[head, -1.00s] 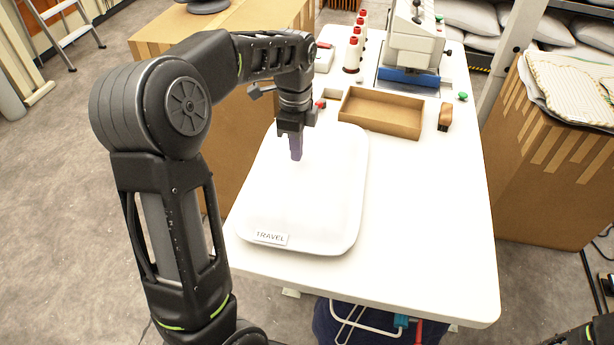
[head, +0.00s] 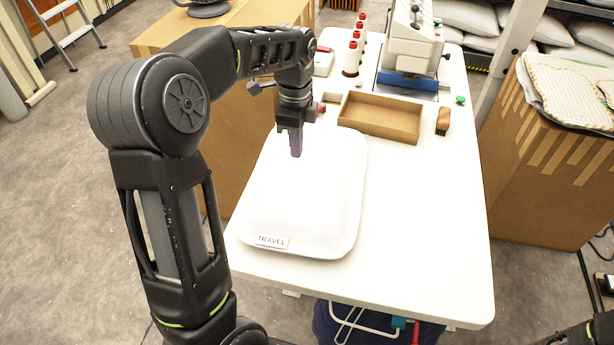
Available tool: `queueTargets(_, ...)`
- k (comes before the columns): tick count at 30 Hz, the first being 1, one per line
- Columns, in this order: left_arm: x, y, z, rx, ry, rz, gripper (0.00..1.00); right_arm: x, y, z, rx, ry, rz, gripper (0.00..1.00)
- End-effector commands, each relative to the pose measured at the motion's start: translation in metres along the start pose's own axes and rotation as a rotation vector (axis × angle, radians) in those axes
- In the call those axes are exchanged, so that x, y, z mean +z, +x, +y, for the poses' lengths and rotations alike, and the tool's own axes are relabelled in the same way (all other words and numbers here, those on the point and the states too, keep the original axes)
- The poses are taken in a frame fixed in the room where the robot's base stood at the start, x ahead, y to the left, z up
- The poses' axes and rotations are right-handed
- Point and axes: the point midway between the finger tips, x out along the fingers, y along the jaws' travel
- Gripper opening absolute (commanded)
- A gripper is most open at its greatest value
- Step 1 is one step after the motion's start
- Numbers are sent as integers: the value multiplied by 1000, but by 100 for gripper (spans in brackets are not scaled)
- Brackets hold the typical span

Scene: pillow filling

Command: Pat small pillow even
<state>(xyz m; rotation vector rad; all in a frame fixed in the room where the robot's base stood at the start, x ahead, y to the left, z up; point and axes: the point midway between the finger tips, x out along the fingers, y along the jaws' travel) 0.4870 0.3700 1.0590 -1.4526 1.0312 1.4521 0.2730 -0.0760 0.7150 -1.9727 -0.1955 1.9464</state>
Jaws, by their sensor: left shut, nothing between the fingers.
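The small pillow (head: 304,200) is white and lies flat on the white table, with a label reading TRAVEL (head: 272,241) at its near left corner. My left gripper (head: 296,153) points straight down over the far part of the pillow. Its fingers are shut with nothing between them. The fingertips are at or just above the pillow's surface; I cannot tell whether they touch. My right gripper is not in view; only a bit of dark arm shows at the lower right corner.
Behind the pillow stand an open cardboard tray (head: 381,117), a brush (head: 443,121), thread spools (head: 352,58) and a white and blue machine (head: 411,50). Cardboard boxes flank the table (head: 424,230). The table right of the pillow is clear.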

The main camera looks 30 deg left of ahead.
Motion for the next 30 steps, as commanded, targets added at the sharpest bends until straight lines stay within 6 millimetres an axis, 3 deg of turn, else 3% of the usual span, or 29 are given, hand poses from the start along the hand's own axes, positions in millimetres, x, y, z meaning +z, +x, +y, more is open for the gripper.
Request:
queueTargets(10, 0, 3, 0, 1, 0, 0, 0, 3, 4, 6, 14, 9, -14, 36)
queueTargets(25, 0, 51, 0, 1, 0, 0, 0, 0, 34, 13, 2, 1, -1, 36)
queueTargets(30, 0, 45, 0, 1, 0, 0, 0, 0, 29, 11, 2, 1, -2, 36)
